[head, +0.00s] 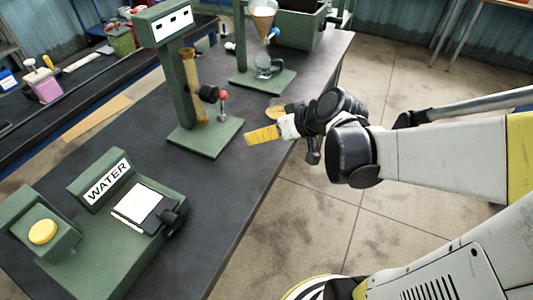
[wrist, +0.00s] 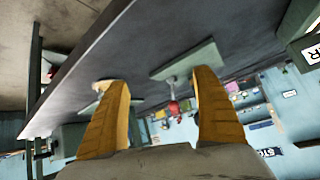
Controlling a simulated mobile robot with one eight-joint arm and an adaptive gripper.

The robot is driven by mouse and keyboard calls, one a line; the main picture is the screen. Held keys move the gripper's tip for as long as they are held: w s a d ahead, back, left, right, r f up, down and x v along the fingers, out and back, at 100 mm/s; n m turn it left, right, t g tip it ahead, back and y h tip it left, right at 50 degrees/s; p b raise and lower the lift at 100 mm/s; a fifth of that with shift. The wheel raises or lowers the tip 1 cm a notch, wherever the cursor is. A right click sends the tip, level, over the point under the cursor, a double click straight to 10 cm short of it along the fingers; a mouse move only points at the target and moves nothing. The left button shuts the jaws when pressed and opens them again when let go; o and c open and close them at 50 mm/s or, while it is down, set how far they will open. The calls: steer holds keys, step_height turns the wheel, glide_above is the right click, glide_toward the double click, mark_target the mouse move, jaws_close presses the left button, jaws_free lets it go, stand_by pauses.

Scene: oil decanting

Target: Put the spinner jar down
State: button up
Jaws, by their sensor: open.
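A small round glass jar with tan contents (head: 276,108), which looks like the spinner jar, stands on the dark bench near its right edge. My gripper (head: 262,134) is just in front of it, over the bench edge, partly covering the jar. In the wrist view, my gripper's (wrist: 157,95) two yellow fingers are wide apart with nothing held between them. A small pale shape (wrist: 101,85) shows at the left fingertip; I cannot tell if it is the jar.
A green stand (head: 212,137) with a tan tube and red knob (head: 223,95) is left of my gripper. A funnel stand (head: 264,80) with a glass vessel is behind. The WATER station (head: 108,183) is front left. Bare bench (head: 222,190) lies between.

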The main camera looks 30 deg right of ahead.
steer(key=s+a+r+g+h, duration=0.1)
steer(key=s+a, duration=0.2)
steer(key=s, duration=0.3)
steer(key=s+a+r+m+h, duration=0.1)
steer(key=s+a+r+h, duration=0.1)
steer(key=s, duration=0.4)
steer(key=shift+a+r+g, duration=0.15)
steer(key=shift+a+g, duration=0.25)
steer(key=shift+a, duration=0.2)
